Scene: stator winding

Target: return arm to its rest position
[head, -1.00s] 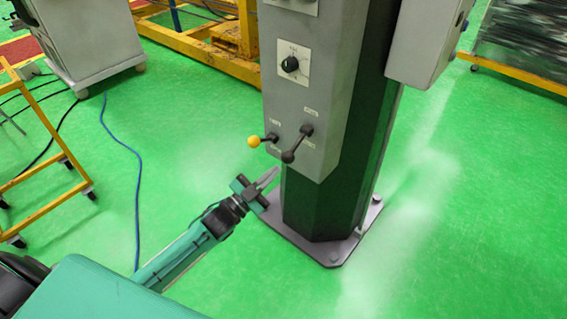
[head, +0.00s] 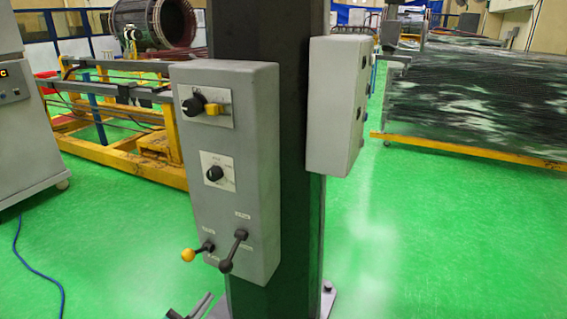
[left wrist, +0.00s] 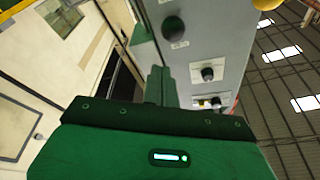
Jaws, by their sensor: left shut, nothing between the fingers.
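My left gripper (head: 196,307) shows only in part at the bottom edge of the head view, below the grey control box (head: 262,150). Its fingers are shut with nothing between them. They also show in the left wrist view (left wrist: 158,86), pointing up along the face of the control box. The yellow-knobbed lever (head: 190,254) and the black lever (head: 232,252) stick out low on the box, above the gripper and apart from it. Most of my left arm is outside the head view. My right gripper is not in view.
The box is on a dark column (head: 288,200) with a base plate (head: 328,297). A second grey box (head: 335,105) is on its right. A yellow frame (head: 115,165) and a grey cabinet (head: 28,150) stand left, near a blue cable (head: 40,275). Green floor (head: 440,240) is clear at right.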

